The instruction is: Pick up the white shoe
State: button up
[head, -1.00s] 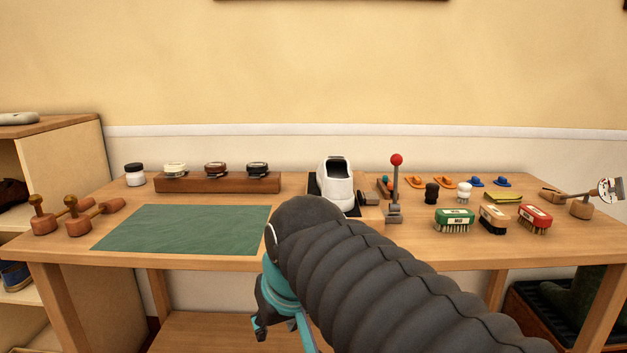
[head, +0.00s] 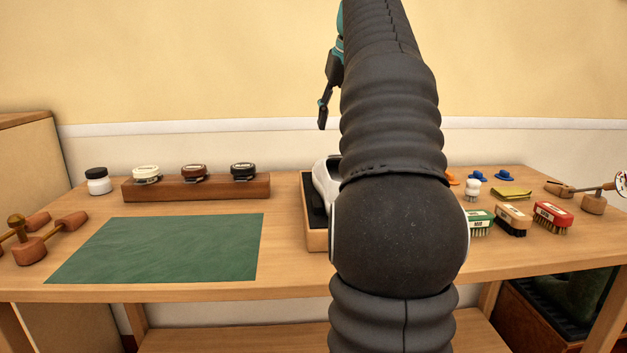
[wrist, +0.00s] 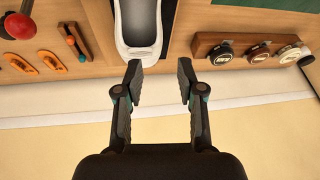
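The white shoe (head: 326,181) stands on a dark pad in a wooden holder (head: 316,236) on the table; my arm hides most of it in the head view. In the wrist view the white shoe (wrist: 141,32) lies at the top centre, its dark opening facing the camera. My gripper (wrist: 158,72) is open, with its two fingers apart and nothing between them. The fingertips appear just short of the shoe's near end in the picture; the height gap is hard to judge. In the head view my gripper (head: 323,115) is raised above the table, partly hidden by my arm.
A wooden rack with polish tins (head: 196,187) stands left of the shoe, behind a green mat (head: 155,248). A red-knobbed lever (wrist: 18,26) and orange pieces (wrist: 36,64) lie beside it. Brushes (head: 513,220) stand at right. The wall (wrist: 220,138) is close behind the table.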

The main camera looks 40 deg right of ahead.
aim_at(324, 162)
jog(key=b+x, duration=0.4)
jog(key=x, duration=0.9)
jog(key=shift+w+d+f, duration=0.15)
jog(key=shift+w+f, duration=0.05)
jog(key=shift+f, duration=0.1)
grip_shut()
